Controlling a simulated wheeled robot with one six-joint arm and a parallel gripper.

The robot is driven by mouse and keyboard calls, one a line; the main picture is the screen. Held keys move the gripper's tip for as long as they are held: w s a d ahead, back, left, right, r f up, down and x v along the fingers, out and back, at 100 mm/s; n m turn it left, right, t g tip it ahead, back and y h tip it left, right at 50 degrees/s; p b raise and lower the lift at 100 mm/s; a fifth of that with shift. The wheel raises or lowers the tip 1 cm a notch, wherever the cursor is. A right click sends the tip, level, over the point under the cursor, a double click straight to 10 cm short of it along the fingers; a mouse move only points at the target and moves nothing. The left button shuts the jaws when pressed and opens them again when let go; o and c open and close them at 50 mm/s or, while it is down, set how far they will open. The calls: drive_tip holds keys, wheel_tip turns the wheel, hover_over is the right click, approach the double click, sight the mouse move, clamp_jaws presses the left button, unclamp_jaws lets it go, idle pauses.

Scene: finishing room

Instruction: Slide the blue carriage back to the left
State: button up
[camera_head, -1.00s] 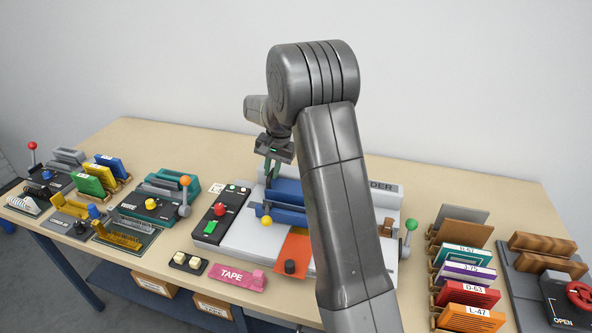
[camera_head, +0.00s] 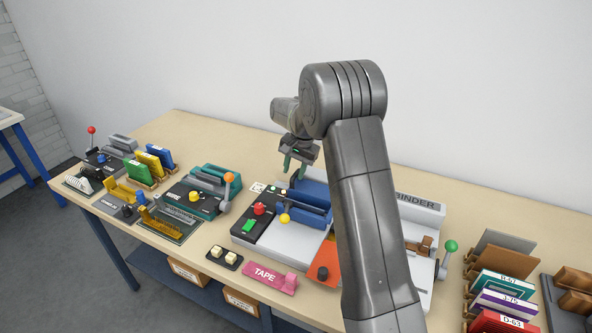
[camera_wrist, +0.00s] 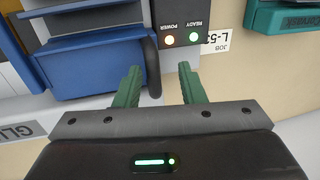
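The blue carriage (camera_head: 309,205) sits at the left end of the binder's pale bed (camera_head: 290,241), close beside the black control panel (camera_head: 254,222). A yellow ball knob (camera_head: 284,218) shows at its front left. My gripper (camera_head: 297,166) is above the carriage's back left end. In the wrist view, the blue carriage (camera_wrist: 92,62) lies at the left, with a black rounded bar along its edge. My gripper's green fingers (camera_wrist: 159,88) are apart with nothing visibly held. One finger overlaps the carriage's end in the picture; I cannot tell if it touches. My arm hides the binder's middle.
The panel's power and ready lamps (camera_wrist: 181,38) show just beyond the fingers. A teal machine with an orange knob (camera_head: 229,177) stands to the left. The green-knobbed lever (camera_head: 450,246) is at the binder's right.

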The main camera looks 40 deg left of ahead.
drive_tip(key=shift+d, duration=0.15)
wheel_tip(320, 180, up, 14)
drive_tip(key=d+b, duration=0.1)
drive_tip(key=d, duration=0.1)
drive_tip(key=shift+w+d+f+b, duration=0.2)
drive_tip(key=shift+w+d+b, duration=0.1)
drive_tip(key=shift+b, duration=0.1)
drive_tip(key=shift+f, duration=0.1)
drive_tip(key=f, duration=0.4)
drive_tip(key=a+f+p, duration=0.1)
drive_tip(key=f, duration=0.4)
drive_tip(key=a+f, duration=0.1)
drive_tip(key=f, duration=0.3)
drive_tip(key=shift+s+a+f+p, duration=0.25)
drive_tip(key=shift+s+p, duration=0.05)
drive_tip(key=shift+p, duration=0.1)
drive_tip(key=shift+d, duration=0.25)
drive_tip(key=shift+w, duration=0.1)
